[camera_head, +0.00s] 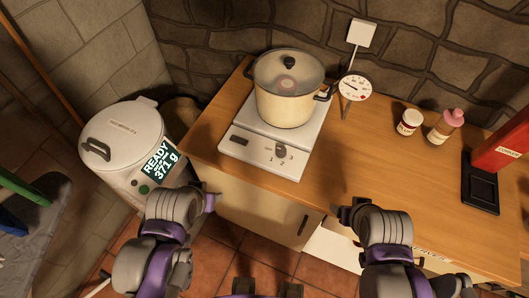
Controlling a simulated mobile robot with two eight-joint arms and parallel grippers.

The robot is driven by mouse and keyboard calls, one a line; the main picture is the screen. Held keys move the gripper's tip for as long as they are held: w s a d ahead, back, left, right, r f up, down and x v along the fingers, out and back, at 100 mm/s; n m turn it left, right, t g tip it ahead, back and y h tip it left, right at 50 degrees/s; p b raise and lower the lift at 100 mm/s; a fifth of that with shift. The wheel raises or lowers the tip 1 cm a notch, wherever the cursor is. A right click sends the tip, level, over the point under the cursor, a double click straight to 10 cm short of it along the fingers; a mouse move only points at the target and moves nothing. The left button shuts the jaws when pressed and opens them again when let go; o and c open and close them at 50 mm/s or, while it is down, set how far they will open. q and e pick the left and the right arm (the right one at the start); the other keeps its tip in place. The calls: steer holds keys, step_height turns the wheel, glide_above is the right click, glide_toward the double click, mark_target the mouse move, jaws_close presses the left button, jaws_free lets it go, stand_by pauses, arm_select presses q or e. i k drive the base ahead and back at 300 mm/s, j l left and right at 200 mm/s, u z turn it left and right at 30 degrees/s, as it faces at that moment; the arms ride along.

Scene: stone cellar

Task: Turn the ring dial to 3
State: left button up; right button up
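A white hot plate (303,151) stands on the wooden counter, with a lidded cream pot (286,101) on it. A small dark round dial (280,151) sits on its front panel, with small numerals beside it, a 3 among them at its right. The dial's setting is too small to read. My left gripper (211,202) is in front of the counter, to the lower left of the hot plate and apart from it. My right gripper (338,211) is at the counter's front edge, to the lower right of the dial. Neither touches the dial; their finger gaps are not clear.
A dial thermometer (355,88) stands right of the pot. A white-lidded jar (409,122), a pink-capped bottle (445,126) and a red device with a black base (481,195) are farther right. A white canister (124,132) showing "READY 371 g" stands at left. The counter's middle is bare.

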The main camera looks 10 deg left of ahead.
mark_target(281, 150)
steer(key=i+j, duration=0.1)
steer(key=j, duration=0.6)
steer(key=j+z, duration=0.15)
steer(key=j, duration=0.55)
steer(key=i, duration=0.05)
